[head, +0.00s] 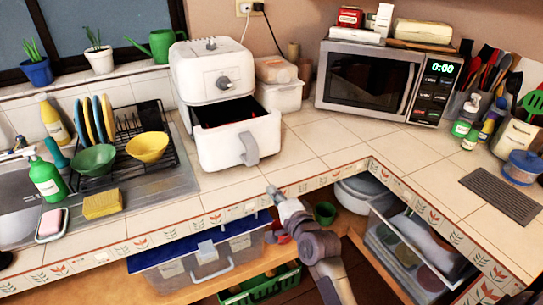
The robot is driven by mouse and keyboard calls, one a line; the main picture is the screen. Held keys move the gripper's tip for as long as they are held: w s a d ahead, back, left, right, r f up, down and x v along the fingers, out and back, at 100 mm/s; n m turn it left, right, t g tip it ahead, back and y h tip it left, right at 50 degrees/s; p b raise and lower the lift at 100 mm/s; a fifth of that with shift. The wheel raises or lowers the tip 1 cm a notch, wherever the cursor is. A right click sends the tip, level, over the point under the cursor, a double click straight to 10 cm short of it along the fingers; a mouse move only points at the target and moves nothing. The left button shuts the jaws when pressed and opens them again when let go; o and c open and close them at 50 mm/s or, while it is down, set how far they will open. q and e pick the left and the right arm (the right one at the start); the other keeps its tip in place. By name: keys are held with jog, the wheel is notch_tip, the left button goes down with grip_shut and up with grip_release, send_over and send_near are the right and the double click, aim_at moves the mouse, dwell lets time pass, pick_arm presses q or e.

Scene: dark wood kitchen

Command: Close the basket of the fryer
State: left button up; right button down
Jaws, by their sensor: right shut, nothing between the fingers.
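The white air fryer (203,68) stands on the tiled counter left of the microwave. Its basket (240,137) is pulled out toward the front, and the dark inside shows from above. The basket's grey handle (249,147) is on its front face. My right gripper (271,191) is at the counter's front edge, below and a little right of the handle, apart from it. It looks narrow and shut, with nothing held. My left gripper does not show.
A dish rack (150,168) with bowls and plates stands left of the fryer. The microwave (370,80) is at the back right. The counter (330,145) right of the basket is clear. Storage boxes are on the shelf below.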

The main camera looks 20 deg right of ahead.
notch_tip(320, 180, up, 6)
jog(key=d+m+t, duration=0.1)
jog(key=m, duration=0.1)
pick_arm(q)
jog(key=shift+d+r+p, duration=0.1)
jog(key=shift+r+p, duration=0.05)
jog(key=shift+p, duration=0.25)
pick_arm(e)
jog(key=w, duration=1.3)
jog(key=shift+w, duration=0.2)
